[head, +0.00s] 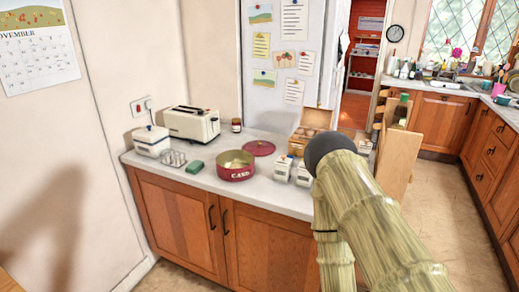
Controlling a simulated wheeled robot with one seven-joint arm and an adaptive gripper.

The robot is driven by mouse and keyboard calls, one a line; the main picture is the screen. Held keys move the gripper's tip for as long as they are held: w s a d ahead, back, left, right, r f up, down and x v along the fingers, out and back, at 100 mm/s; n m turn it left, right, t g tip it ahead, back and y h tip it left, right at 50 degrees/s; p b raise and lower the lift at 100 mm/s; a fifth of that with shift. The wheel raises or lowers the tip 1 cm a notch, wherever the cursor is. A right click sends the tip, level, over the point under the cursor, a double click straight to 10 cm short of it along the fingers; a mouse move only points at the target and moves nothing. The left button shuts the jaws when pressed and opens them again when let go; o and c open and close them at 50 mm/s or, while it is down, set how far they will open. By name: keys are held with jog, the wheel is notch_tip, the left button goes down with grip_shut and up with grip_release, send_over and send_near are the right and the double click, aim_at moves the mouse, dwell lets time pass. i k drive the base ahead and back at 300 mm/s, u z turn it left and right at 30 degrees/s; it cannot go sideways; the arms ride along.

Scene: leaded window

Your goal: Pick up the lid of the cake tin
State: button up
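The cake tin (236,173) is a dark red round tin marked with pale letters. It stands open on the counter, with something pale yellow inside. Its lid (260,148), a flat dark red disc with a small knob, lies on the counter just behind and to the right of the tin, apart from its wall. My arm, pale green and bamboo-like with a dark rounded joint, rises at the right of the lid and tin. My gripper does not show, so I cannot see what it holds.
On the counter (205,182), a toaster (192,123), white box (152,141), wire rack (173,159) and green block (194,167) stand left. A small jar (236,125) stands behind. White cartons (282,168) and a wooden box (309,135) stand right, near the lid.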

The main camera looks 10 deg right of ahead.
aim_at(258, 148)
jog(key=z, duration=0.05)
jog(key=k, duration=1.15)
jog(key=u, duration=0.6)
jog(key=i, duration=0.4)
jog(key=u, duration=0.7)
jog(key=i, duration=1.15)
jog(key=z, duration=0.6)
jog(key=i, duration=0.85)
jog(key=z, duration=0.85)
